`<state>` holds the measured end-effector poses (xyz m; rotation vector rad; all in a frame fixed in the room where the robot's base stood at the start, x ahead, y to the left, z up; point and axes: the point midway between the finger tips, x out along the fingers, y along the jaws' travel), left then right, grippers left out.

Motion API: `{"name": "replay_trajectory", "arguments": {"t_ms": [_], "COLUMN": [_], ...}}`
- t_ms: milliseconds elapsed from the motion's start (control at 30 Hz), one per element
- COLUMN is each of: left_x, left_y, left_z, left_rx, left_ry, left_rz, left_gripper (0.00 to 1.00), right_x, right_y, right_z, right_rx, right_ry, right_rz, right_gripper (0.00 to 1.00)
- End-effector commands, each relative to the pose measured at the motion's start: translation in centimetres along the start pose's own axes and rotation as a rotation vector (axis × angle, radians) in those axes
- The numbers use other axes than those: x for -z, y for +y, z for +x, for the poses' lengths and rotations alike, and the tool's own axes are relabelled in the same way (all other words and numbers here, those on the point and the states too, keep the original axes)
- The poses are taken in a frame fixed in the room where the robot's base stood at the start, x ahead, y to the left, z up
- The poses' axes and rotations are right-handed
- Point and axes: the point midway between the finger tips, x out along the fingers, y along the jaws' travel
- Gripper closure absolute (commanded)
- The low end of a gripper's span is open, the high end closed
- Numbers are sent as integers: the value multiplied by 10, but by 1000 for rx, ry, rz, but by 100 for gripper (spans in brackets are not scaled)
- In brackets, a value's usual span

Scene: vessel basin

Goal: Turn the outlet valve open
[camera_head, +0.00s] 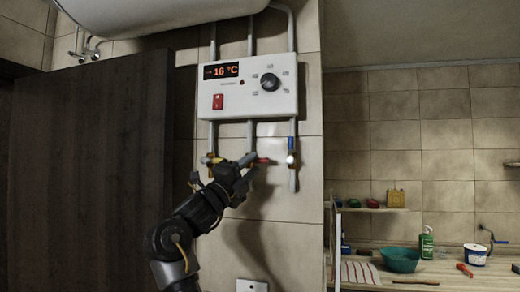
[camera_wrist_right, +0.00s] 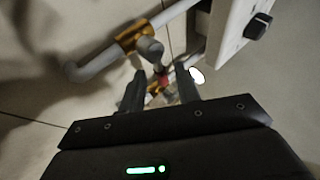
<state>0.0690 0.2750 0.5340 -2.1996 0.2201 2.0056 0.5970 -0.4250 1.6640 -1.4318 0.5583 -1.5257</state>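The outlet valve is not labelled, so I cannot tell which fitting it is. A red valve handle (camera_head: 263,160) shows below the control box, beside the tip of my right gripper (camera_head: 240,170). In the right wrist view a small red part (camera_wrist_right: 163,78) lies in line with the gap between the two dark fingers of my right gripper (camera_wrist_right: 161,82). The fingers are apart, and I cannot tell whether they touch it. A brass fitting (camera_wrist_right: 135,38) on a grey pipe lies just beyond the fingers. My left gripper is not in view.
The white control box (camera_head: 247,98) reads 16 °C and has a dark knob (camera_head: 270,82) and red switch (camera_head: 218,101). A blue-handled valve (camera_head: 291,143) hangs on the right pipe. A dark cabinet (camera_head: 90,170) stands left; a counter with a teal bowl (camera_head: 400,260) is right.

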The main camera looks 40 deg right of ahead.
Motion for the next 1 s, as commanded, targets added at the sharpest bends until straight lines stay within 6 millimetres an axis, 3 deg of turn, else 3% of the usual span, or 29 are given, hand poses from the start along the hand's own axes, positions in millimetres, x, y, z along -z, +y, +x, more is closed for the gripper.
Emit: {"name": "replay_trajectory", "arguments": {"t_ms": [33, 233, 667, 933, 1000], "left_x": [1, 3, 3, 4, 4], "left_y": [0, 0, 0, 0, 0], "left_z": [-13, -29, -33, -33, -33], "left_rx": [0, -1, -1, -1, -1], "left_ry": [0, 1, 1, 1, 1], "left_rz": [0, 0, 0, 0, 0], "left_gripper": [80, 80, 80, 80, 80], "right_x": [-1, -1, 0, 0, 0], "right_y": [-5, -3, 1, 1, 1], "right_z": [14, 40, 50, 50, 50], "right_rx": [1, 1, 0, -1, -1], "right_ry": [1, 0, -1, -1, -1], "right_rz": [-3, -4, -1, -1, -1], "right_gripper": [67, 67, 67, 99, 100]}}
